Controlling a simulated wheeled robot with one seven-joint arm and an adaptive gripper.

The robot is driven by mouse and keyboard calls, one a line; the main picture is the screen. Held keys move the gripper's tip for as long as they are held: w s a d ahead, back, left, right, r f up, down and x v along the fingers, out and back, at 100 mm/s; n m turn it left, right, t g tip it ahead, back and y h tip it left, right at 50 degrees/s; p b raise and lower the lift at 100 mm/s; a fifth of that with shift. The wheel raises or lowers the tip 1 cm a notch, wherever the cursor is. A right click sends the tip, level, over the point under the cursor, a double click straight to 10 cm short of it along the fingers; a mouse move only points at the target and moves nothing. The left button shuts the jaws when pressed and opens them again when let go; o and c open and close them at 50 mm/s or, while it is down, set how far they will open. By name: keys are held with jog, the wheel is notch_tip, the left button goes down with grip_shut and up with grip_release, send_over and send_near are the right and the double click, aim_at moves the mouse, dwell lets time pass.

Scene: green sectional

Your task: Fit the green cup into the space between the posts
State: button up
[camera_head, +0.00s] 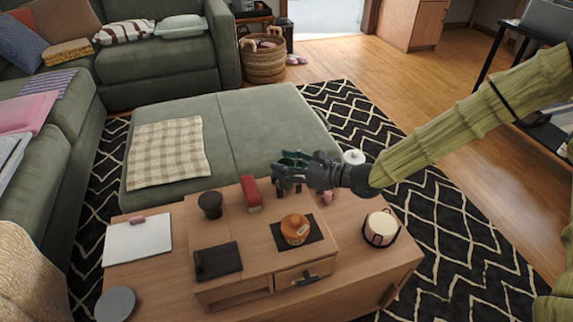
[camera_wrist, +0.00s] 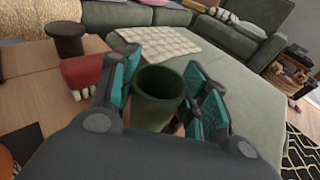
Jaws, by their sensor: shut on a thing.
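The green cup (camera_wrist: 158,98) is upright with its open mouth facing up, between the teal fingers of my gripper (camera_wrist: 165,90) in the wrist view. My gripper is shut on the cup. In the head view my gripper (camera_head: 290,168) is over the back right part of the wooden table, and the cup is hard to make out among the dark fingers. Small dark upright shapes (camera_head: 281,193) show just below the gripper; I cannot tell whether they are the posts. The cup's base is hidden in the wrist view.
A red brush-like block (camera_head: 251,194) lies left of the gripper, with a dark brown cup (camera_head: 210,204) beyond it. An orange pot (camera_head: 295,229) on a dark mat, a black pad (camera_head: 217,261) and a cream cup in a wire holder (camera_head: 380,228) occupy the wooden table (camera_head: 345,275).

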jog(key=shift+f, duration=0.4)
dwell(0.4)
jog(key=o, duration=1.1)
jog(key=shift+r, duration=0.1)
notch_tip(320, 180, up, 8)
jog(key=p, duration=0.5)
dwell(0.6)
dwell(0.4)
